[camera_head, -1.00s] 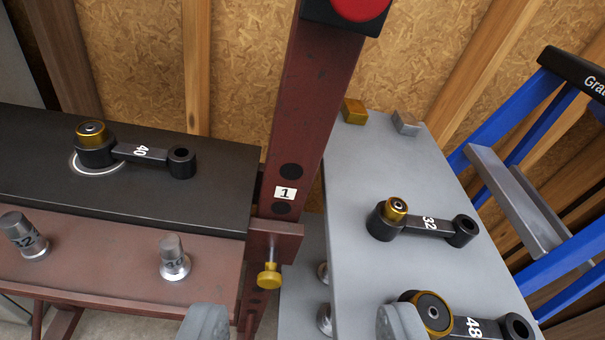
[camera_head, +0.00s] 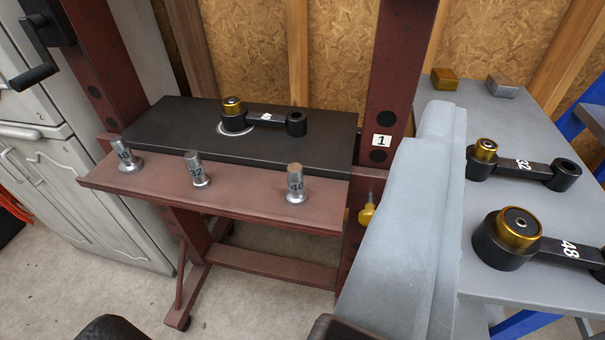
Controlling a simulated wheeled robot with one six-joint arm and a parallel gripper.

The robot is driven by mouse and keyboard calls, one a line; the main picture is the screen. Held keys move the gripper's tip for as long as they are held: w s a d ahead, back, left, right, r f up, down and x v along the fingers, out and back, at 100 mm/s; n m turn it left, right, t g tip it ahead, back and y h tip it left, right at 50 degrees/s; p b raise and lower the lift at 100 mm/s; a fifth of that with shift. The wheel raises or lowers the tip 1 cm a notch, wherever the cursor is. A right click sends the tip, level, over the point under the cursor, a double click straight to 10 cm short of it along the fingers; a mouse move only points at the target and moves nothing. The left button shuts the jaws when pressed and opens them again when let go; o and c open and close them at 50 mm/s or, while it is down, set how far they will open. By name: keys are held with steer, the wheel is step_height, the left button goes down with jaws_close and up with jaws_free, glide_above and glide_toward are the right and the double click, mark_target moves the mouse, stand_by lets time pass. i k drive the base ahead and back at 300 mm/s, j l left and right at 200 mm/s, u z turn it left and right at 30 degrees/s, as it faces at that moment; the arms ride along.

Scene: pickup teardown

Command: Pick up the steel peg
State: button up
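Three steel pegs stand upright in a row on the red-brown front shelf (camera_head: 240,207) of the press. The left peg (camera_head: 128,160) seems marked 48, the middle peg (camera_head: 197,172) is marked 32, and the right peg (camera_head: 295,186) is marked 40. Nothing touches them. Dark parts show at the bottom edge, apart from the pegs.
A black plate (camera_head: 170,125) behind the pegs carries a black link (camera_head: 265,118) with a brass bush. A red-brown post (camera_head: 395,70) and yellow knob (camera_head: 367,213) stand right. The grey table (camera_head: 445,105) holds links 32 (camera_head: 520,165) and 48 (camera_head: 560,250), brass (camera_head: 444,80) and steel (camera_head: 502,87) blocks.

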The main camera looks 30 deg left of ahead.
mark_target(296, 195)
steer(key=k+l+u, duration=0.25)
steer(key=l+u, duration=0.25)
steer(key=k+l+u, duration=0.75)
steer(key=u, duration=0.2)
steer(key=i+l, duration=0.2)
steer(key=l, duration=0.2)
steer(key=i+l, duration=0.2)
steer(key=l, duration=0.15)
steer(key=i+l+z, duration=0.2)
steer(key=l+z, duration=0.15)
